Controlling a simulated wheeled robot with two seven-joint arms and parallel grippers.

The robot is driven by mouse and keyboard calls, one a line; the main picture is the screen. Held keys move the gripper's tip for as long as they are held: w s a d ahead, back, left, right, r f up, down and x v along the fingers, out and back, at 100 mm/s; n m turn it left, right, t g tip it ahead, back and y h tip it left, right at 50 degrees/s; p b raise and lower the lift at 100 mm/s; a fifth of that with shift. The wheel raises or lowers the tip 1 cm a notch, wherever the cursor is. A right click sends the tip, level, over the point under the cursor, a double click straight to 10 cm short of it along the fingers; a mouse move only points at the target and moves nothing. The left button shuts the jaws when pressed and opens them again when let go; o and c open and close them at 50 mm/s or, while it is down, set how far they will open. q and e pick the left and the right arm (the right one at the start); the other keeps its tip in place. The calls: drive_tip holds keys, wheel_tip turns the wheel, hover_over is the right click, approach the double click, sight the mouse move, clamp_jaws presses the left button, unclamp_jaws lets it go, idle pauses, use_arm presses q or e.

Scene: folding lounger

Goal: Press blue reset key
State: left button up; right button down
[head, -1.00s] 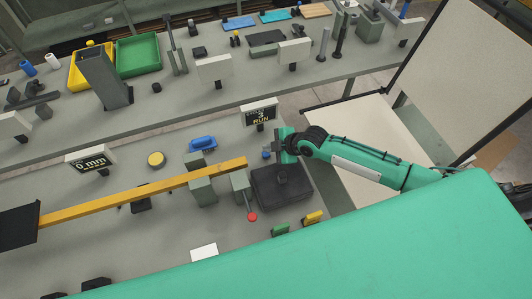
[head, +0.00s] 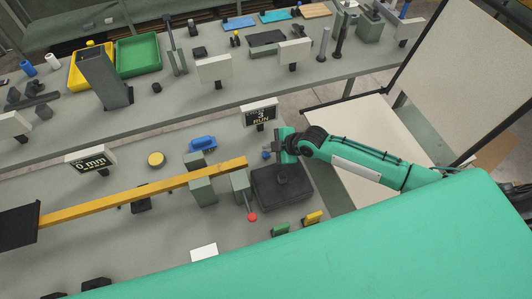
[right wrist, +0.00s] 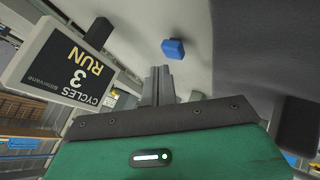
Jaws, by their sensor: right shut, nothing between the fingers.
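The small blue key (head: 266,155) is on the grey bench in the head view, below the counter display. It also shows as a blue block (right wrist: 173,49) in the right wrist view, just beyond the fingertips. My right gripper (head: 278,148) is shut and empty, close beside the key. In the right wrist view its fingers (right wrist: 160,72) are together, with a small visible gap to the key. The counter display (head: 260,115) reads 3 and RUN; it also stands at the left in the right wrist view (right wrist: 72,66). My left gripper is not in view.
A dark block (head: 281,186) lies just below my right gripper. A yellow bar (head: 130,192) runs across the bench, near a red-tipped lever (head: 252,216). A blue handle-like part (head: 203,144) and a yellow round button (head: 156,159) are further left. A pale panel (head: 362,140) lies behind my arm.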

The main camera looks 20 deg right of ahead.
drive_tip(key=shift+f, duration=0.1)
idle(0.3)
drive_tip(key=shift+f+b, duration=0.3)
drive_tip(key=shift+f, duration=0.05)
drive_tip(key=shift+f+b, duration=0.4)
drive_tip(key=shift+f, duration=0.05)
idle(0.6)
drive_tip(key=shift+s+f, duration=0.35)
drive_tip(key=shift+f, duration=0.15)
idle(0.4)
drive_tip(key=shift+w+r+p, duration=0.15)
drive_tip(key=shift+r+p, duration=0.25)
drive_tip(key=shift+r, duration=0.55)
drive_tip(key=shift+w+r, duration=0.1)
